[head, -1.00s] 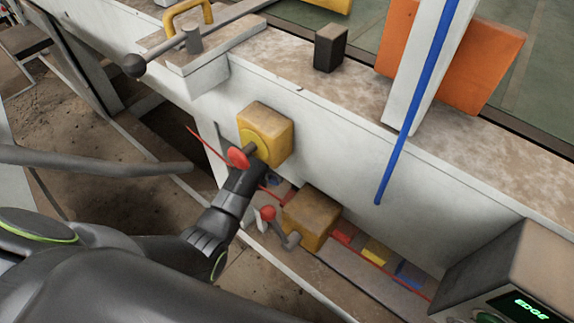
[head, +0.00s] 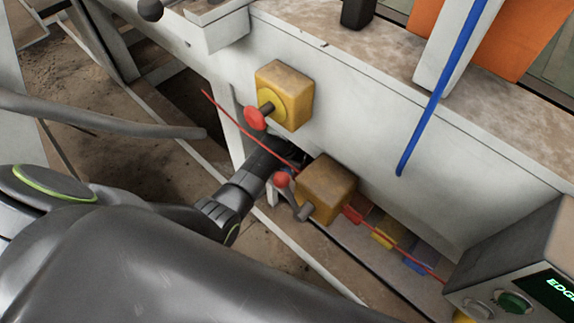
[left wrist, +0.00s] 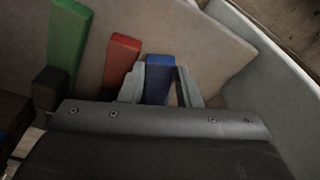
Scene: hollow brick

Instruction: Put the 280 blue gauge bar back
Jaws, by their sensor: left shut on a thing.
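A blue bar (left wrist: 158,80) stands between the fingers of my left gripper (left wrist: 160,88) in the left wrist view. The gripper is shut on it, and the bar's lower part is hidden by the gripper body. A red bar (left wrist: 122,62) and a taller green bar (left wrist: 68,45) are to the left of it, apart from the fingers. In the head view my left gripper (head: 290,152) reaches in under the white ledge, beside the lower yellow box. Its fingertips and the bar cannot be made out there. No number is readable on the bar. My right gripper is not in view.
An upper yellow box (head: 292,88) with a red knob and a lower yellow box (head: 328,185) with a red-knobbed lever crowd my left arm. A thin red line crosses there. Red, yellow and blue blocks (head: 416,258) lie right. A control box (head: 520,260) is at lower right.

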